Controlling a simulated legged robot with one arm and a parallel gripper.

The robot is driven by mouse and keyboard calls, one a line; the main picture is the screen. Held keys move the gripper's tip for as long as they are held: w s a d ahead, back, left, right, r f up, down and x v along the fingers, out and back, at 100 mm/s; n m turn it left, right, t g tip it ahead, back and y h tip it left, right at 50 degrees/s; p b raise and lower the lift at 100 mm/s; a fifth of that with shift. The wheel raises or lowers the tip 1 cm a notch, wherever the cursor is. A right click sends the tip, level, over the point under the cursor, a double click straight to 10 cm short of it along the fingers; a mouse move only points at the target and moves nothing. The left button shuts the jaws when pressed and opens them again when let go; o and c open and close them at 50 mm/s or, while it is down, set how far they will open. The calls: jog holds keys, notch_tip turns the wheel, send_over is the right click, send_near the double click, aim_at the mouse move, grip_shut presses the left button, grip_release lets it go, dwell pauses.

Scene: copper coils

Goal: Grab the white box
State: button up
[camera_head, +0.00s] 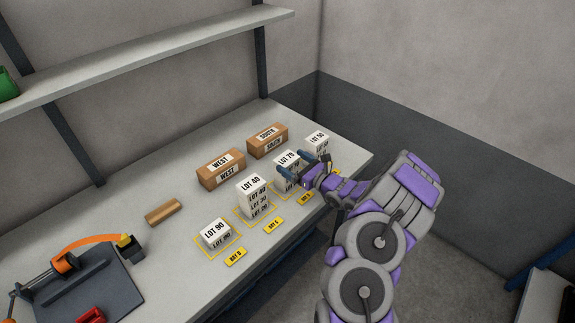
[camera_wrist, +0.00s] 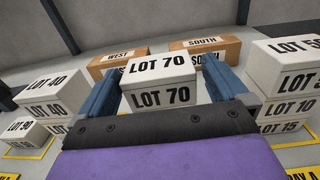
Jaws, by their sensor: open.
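A white box marked LOT 70 (camera_head: 287,159) tops a stack on the bench, partly hidden by my gripper in the head view. My gripper (camera_wrist: 160,82) is open. In the wrist view its blue fingers stand on the left and right of the LOT 70 box (camera_wrist: 162,66); contact cannot be told. Other white boxes stand in a row: LOT 90 (camera_head: 215,231) alone, LOT 40 (camera_head: 251,183) on top of a stack, and LOT 50 (camera_head: 317,137) on top of the far right stack.
Brown boxes marked WEST (camera_head: 220,172) and SOUTH (camera_head: 267,144) stand behind the row. Yellow labels (camera_head: 235,257) lie along the bench front. A wooden block (camera_head: 164,212) and a dark tray (camera_head: 95,290) are at left. A shelf (camera_head: 150,55) runs above the bench.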

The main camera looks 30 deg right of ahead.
aim_at(286, 158)
jog(key=x, duration=0.3)
jog(key=shift+a+b, duration=0.25)
jog(key=shift+b, duration=0.05)
jog(key=shift+d, duration=0.15)
jog(key=shift+c, duration=1.4)
jog(key=c, duration=0.6)
